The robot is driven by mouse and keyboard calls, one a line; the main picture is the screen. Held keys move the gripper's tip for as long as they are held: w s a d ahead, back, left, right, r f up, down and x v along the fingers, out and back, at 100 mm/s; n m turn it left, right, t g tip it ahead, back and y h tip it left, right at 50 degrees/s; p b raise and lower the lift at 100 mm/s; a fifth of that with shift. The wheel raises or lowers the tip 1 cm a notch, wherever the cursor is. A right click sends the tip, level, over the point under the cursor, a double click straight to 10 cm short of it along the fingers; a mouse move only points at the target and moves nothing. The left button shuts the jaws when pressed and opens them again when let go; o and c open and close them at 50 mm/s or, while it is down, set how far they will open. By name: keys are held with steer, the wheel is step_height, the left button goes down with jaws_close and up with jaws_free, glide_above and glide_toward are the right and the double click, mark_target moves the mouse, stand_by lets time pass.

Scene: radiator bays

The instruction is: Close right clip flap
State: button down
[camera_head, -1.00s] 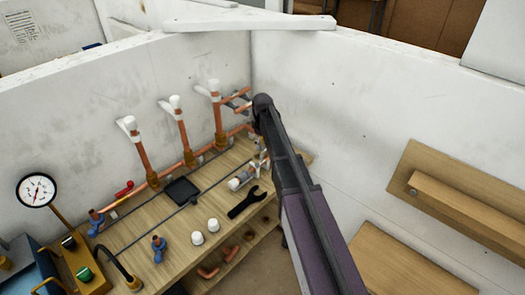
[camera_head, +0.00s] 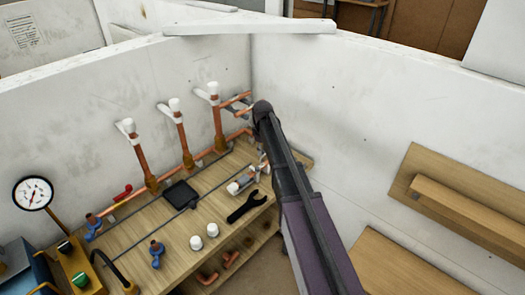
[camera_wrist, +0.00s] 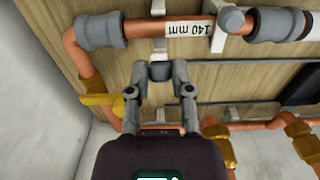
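In the wrist view my gripper (camera_wrist: 160,72) points at the wooden bench with its fingertips together; I see nothing held between them. Beyond the tips a copper pipe (camera_wrist: 145,30) runs across, marked with a "140 mm" label. A pale clip (camera_wrist: 217,40) with a grey rounded piece (camera_wrist: 232,18) sits around the pipe to the right of the label; I cannot tell how far its flap is closed. Another pale clip part (camera_wrist: 157,8) shows at the top edge, left of the label. The fingertips look apart from both. In the head view my arm hides most of the gripper.
Grey pipe collars (camera_wrist: 100,30) and (camera_wrist: 275,23) flank the clips. A yellow fitting (camera_wrist: 100,100) and brass fittings (camera_wrist: 218,145) lie close to the fingers. On the bench are a black wrench (camera_head: 246,206), white caps (camera_head: 212,229) and upright copper pipes (camera_head: 183,142). A white wall (camera_head: 345,125) stands right of my arm.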

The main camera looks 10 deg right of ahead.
steer(key=shift+s, duration=0.15)
steer(key=shift+s+d+f+t+y+b, duration=0.2)
steer(key=shift+s+t+y+b, duration=0.2)
steer(key=shift+t, duration=0.2)
steer(key=shift+s+d+f+t+y+b, duration=0.2)
steer(key=shift+s+t+y+b, duration=0.1)
steer(key=shift+t+y, duration=0.25)
steer(key=shift+s+d+f+t+y+b, duration=0.25)
steer(key=shift+t+y+b, duration=0.1)
steer(key=shift+t+b, duration=0.25)
steer(key=shift+s+d+f+t+y+b, duration=0.1)
steer(key=shift+s+f+t+y+b, duration=0.15)
steer(key=shift+t+b, duration=0.3)
steer(key=t+b, duration=0.1)
steer(key=b, duration=0.1)
steer(key=f+t+y+b, duration=0.1)
steer(key=t+y+b, duration=0.1)
steer(key=b, duration=0.1)
steer(key=shift+s+d+f+y+b, duration=0.25)
steer(key=shift+s+d+b, duration=0.1)
steer(key=t+b, duration=0.1)
steer(key=y+b, duration=0.1)
steer(key=b, duration=0.1)
steer(key=shift+s+d+f+t, duration=0.1)
steer(key=shift+f+t, duration=0.15)
steer(key=shift+t, duration=0.15)
steer(key=shift+b, duration=0.3)
steer(key=shift+r, duration=0.1)
